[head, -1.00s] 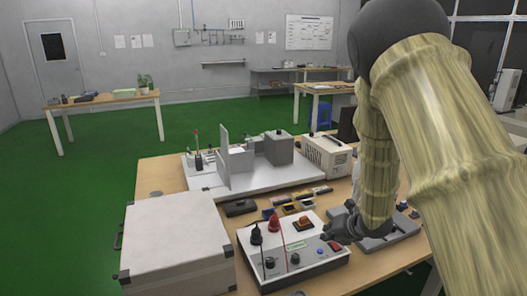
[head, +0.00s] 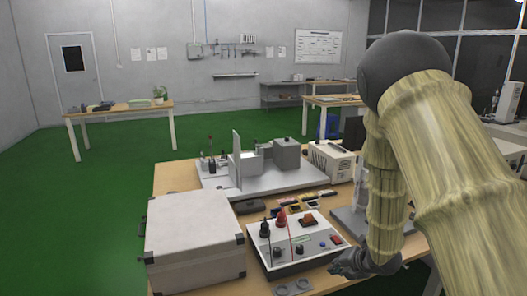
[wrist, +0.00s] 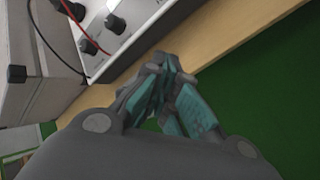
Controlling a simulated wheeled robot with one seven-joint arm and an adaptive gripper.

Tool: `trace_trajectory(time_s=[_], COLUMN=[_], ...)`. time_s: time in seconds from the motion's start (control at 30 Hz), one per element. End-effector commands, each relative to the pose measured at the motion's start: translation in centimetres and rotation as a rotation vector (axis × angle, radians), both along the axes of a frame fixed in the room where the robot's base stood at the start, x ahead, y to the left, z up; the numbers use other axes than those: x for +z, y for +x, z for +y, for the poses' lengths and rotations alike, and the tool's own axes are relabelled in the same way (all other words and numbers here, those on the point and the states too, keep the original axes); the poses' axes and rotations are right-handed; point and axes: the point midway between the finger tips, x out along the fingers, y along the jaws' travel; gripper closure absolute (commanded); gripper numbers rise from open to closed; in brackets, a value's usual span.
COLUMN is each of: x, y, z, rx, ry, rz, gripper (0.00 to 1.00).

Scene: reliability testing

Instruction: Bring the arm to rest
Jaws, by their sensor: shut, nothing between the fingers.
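My gripper (head: 350,265) is at the front right of the wooden table (head: 172,184), just beside the right front corner of the white control box. In the wrist view my gripper (wrist: 165,85) has its fingers together and empty, over the table's edge with green floor beyond. My arm comes in from the right in the head view and bends down to the gripper. It hides part of the table's right side.
The white control box (head: 290,252) with knobs and red and black leads is close to the gripper. A large white case (head: 195,235) stands left of it. A grey test rig (head: 265,178) and a beige unit (head: 328,160) are behind. Open green floor (head: 50,230) lies left.

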Motion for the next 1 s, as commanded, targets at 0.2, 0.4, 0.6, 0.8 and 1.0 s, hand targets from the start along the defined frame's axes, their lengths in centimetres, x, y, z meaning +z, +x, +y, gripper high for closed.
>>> trace_trajectory(time_s=[0.2,0.4,0.6,0.8,1.0], x=[-4.8,-11.2,-18.3,-23.4,-26.1], y=[-3.5,-9.5,-18.6,-29.1,-39.1], z=[0.2,0.4,0.7,0.7,0.8], rx=[-0.208,-0.540,-1.021,-1.542,-2.043], ry=[0.139,0.324,0.521,0.653,0.715], rz=[0.124,0.303,0.514,0.665,0.716], gripper=[1.00,1.00,1.00,1.00,1.00])
